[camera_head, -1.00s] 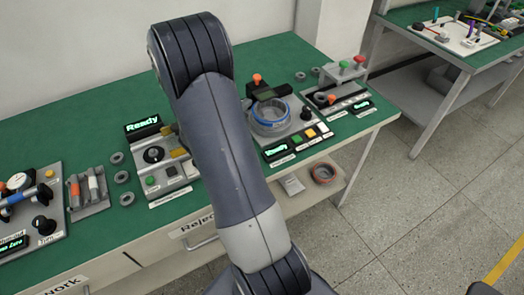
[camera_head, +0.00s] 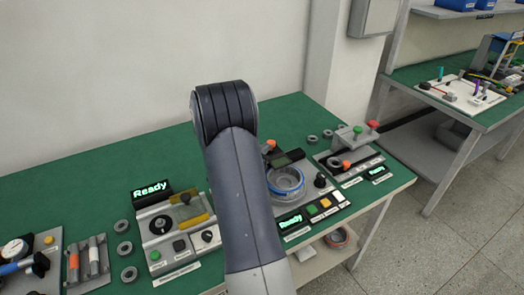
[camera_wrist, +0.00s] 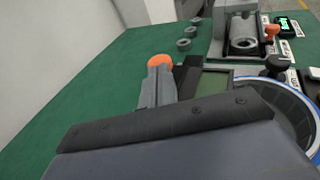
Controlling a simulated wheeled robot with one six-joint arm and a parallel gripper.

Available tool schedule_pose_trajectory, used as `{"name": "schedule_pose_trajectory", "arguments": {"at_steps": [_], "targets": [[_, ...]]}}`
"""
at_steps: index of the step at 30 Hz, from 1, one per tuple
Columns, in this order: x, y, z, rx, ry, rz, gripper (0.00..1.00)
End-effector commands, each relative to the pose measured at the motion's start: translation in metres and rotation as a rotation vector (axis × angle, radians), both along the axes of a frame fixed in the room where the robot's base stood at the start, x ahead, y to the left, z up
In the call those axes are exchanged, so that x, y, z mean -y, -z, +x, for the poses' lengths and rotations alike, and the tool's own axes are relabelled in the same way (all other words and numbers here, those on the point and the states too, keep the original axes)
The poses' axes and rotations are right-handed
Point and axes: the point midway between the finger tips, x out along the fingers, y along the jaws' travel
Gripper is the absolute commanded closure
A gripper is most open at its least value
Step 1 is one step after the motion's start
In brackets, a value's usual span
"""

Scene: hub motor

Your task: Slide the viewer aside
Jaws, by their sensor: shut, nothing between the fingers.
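The viewer appears to be the dark block with a greenish window (camera_head: 290,157) and an orange knob (camera_head: 271,145), behind a round fixture with a blue rim (camera_head: 286,182). In the wrist view, the orange knob (camera_wrist: 160,61) tops a grey lever beside the greenish window (camera_wrist: 215,83). The blue-rimmed fixture (camera_wrist: 300,108) is at the right. My gripper (camera_wrist: 170,122) is shut and empty, a wide dark edge across the lower wrist view. It overlaps the fixture and lever base in the picture; contact cannot be told. My arm hides the gripper in the head view.
Left of the fixture is a station with a "Ready" display (camera_head: 150,190). Right of it is a grey press station (camera_head: 352,140) with red and green knobs. Loose grey rings (camera_head: 123,249) lie on the green bench. The back of the bench (camera_head: 110,165) is clear.

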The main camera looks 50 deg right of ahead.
Motion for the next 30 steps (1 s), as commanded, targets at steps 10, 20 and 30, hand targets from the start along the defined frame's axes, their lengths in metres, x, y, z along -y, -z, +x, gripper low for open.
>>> {"name": "schedule_pose_trajectory", "arguments": {"at_steps": [10,20,30], "targets": [[0.071,0.006,-0.023,0.004,0.006,-0.002,1.00],[0.097,0.000,-0.031,0.001,0.002,-0.002,1.00],[0.097,-0.003,-0.031,0.003,0.005,-0.007,1.00]]}}
